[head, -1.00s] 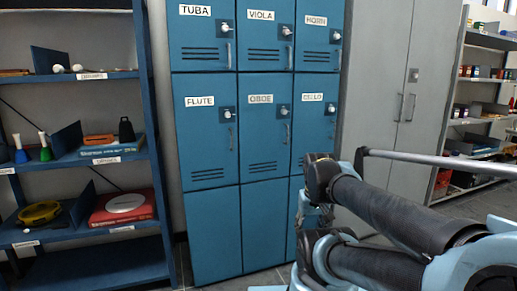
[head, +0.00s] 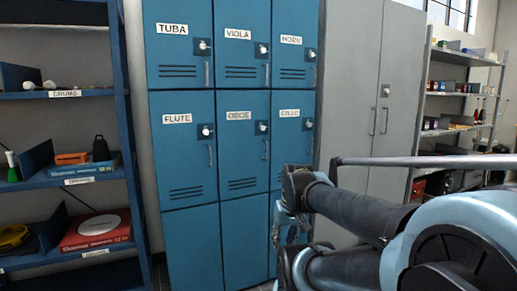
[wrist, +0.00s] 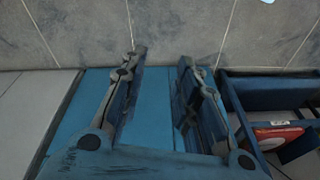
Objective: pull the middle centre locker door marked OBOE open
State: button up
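The middle centre OBOE door (head: 240,155) is in the middle row of the blue lockers in the head view, between FLUTE and CELLO. It looks shut flush. Its white label, a round knob on a dark plate and a slim vertical handle (head: 265,150) are at its upper and right side. My gripper (wrist: 162,58) is open and empty in the wrist view, its two fingers apart over a blue surface and grey tiles. In the head view my arm covers the lower right of the lockers, and I cannot clearly make out the fingers.
The FLUTE door (head: 185,150) and CELLO door (head: 290,145) flank it; TUBA, VIOLA and HORN are above. All look shut. A grey cabinet (head: 350,110) stands right of the lockers. Blue shelves (head: 70,185) with instruments stand at left, and further shelves (head: 455,90) at right.

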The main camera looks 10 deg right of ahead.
jog(key=w+a+r+n+t+y, duration=0.15)
jog(key=w+r, duration=0.25)
jog(key=w, duration=0.4)
jog(key=w+a+r+n+t+y, duration=0.1)
jog(key=w+r+t+y, duration=0.15)
jog(key=w, duration=0.55)
jog(key=w+a+r+n+t+y, duration=0.1)
jog(key=w+r+n+y, duration=0.15)
jog(key=w+r, duration=0.35)
jog(key=w+d+r+t+y, duration=0.1)
jog(key=w+d+r+t, duration=0.25)
jog(key=w+d, duration=0.45)
jog(key=w+d+r+t+y, duration=0.1)
jog(key=w+d+r+t, duration=0.1)
jog(key=w+d+t, duration=0.6)
jog(key=w+a+g, duration=0.1)
jog(key=w+a, duration=0.2)
jog(key=w, duration=0.2)
jog(key=w+a+g, duration=0.1)
jog(key=w+a, duration=0.2)
jog(key=w, duration=0.3)
jog(key=w+a+g, duration=0.1)
jog(key=w+a, duration=0.3)
jog(key=w, duration=0.2)
jog(key=shift+w+r+h, duration=0.1)
jog(key=shift+r+h, duration=0.05)
jog(key=shift+h, duration=0.1)
grip_shut()
